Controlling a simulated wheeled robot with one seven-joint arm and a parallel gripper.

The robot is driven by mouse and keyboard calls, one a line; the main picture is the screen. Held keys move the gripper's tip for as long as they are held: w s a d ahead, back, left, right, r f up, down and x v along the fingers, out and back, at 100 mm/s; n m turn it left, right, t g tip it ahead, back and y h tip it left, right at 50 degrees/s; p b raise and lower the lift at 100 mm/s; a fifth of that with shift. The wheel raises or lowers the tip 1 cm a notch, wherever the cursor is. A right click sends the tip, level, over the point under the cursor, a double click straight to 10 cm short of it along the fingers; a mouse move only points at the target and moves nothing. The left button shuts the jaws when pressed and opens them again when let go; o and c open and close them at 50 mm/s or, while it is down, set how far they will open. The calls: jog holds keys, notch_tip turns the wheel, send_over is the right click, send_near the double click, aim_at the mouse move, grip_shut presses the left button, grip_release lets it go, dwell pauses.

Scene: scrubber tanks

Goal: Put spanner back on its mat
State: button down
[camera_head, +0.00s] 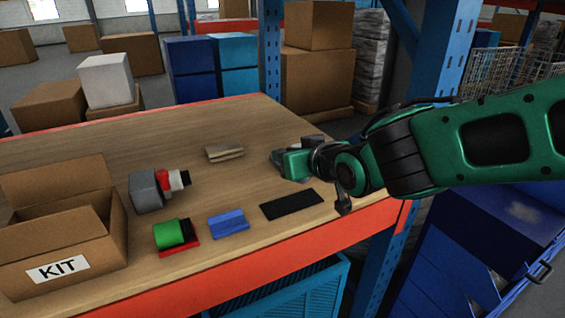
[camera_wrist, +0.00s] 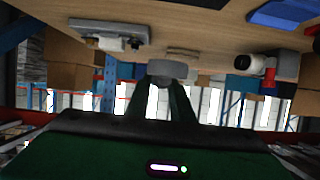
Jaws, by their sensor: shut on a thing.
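My gripper (camera_head: 280,160) is at the right part of the bench, low over the wood, beyond the black mat. In the wrist view my dark fingers (camera_wrist: 168,88) are shut on a grey rounded piece, which I take for the spanner (camera_wrist: 167,70). Only this end of it shows; the rest is hidden, and I cannot tell whether it touches the bench. A flat black mat (camera_head: 291,204) lies bare near the bench's front edge, nearer the head camera than my gripper. Which mat is the spanner's is not marked.
A blue item (camera_head: 228,222) and a green cylinder (camera_head: 170,234) on a red mat lie left of the black mat. Behind are a grey-and-red part (camera_head: 150,191) and a tan block (camera_head: 224,152). An open KIT box (camera_head: 62,240) stands left. A grey fixture (camera_wrist: 110,36) sits beside my gripper.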

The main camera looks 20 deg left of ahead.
jog(key=shift+w+f, duration=1.05)
jog(key=shift+f, duration=0.35)
jog(key=shift+w+f, duration=1)
jog(key=shift+f, duration=0.4)
jog(key=shift+w+f, duration=1.05)
jog(key=shift+f, duration=0.35)
jog(key=shift+f, duration=0.55)
jog(key=c, duration=1.5)
grip_release()
